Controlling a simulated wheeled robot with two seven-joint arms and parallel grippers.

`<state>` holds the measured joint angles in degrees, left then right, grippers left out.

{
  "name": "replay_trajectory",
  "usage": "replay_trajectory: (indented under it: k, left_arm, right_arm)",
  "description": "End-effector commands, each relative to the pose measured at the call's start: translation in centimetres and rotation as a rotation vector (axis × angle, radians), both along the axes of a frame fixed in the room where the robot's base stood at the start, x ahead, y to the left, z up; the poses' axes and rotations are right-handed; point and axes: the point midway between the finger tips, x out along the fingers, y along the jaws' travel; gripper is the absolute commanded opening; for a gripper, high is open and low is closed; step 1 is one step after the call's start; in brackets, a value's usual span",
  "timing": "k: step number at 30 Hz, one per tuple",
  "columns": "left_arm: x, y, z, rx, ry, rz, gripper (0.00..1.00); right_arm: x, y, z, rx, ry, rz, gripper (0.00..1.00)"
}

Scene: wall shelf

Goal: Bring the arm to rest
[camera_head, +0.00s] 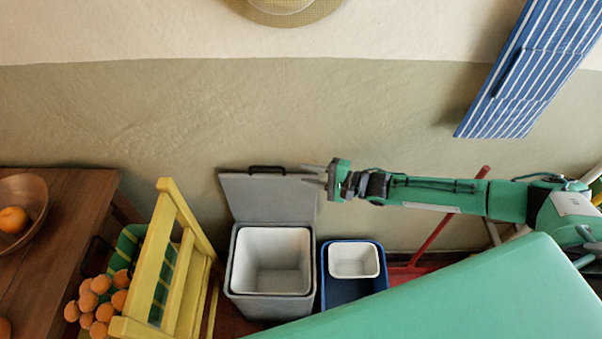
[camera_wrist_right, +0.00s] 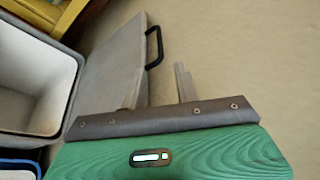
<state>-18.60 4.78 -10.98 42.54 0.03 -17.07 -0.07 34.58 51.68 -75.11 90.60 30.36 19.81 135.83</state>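My right arm (camera_head: 440,193) reaches in from the right, stretched level across the picture in the head view. My right gripper (camera_head: 313,175) points left, in front of the raised lid (camera_head: 262,200) of a grey bin. Its two fingers are apart with nothing between them. In the right wrist view the gripper's fingers (camera_wrist_right: 157,88) also stand apart and empty, with the lid and its black handle (camera_wrist_right: 154,47) beside and beyond them. I cannot tell whether a finger touches the lid. My left gripper is not in view.
The open grey bin (camera_head: 270,301) has a white liner. A blue bin (camera_head: 352,302) with a white tub stands right of it. A yellow chair (camera_head: 172,262), oranges (camera_head: 102,300) and a wooden table (camera_head: 75,215) are left. A blue striped wall piece (camera_head: 530,70) hangs upper right.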

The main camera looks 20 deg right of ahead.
Motion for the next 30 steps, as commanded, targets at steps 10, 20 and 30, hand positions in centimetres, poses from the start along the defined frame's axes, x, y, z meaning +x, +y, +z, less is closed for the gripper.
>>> replay_trajectory:
  k: [10, 20, 30]
  left_arm:
    - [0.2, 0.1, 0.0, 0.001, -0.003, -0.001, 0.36]
    - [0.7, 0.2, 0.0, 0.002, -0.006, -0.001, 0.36]
    - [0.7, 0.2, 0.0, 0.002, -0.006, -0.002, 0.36]
  right_arm:
    - [-0.2, -0.2, 0.1, 0.000, 0.000, 0.000, 0.32]
    - [-0.4, 0.5, -0.1, -0.010, -0.007, 0.005, 0.32]
    - [-5.3, 9.9, -1.1, -0.281, -0.192, 0.077, 0.32]
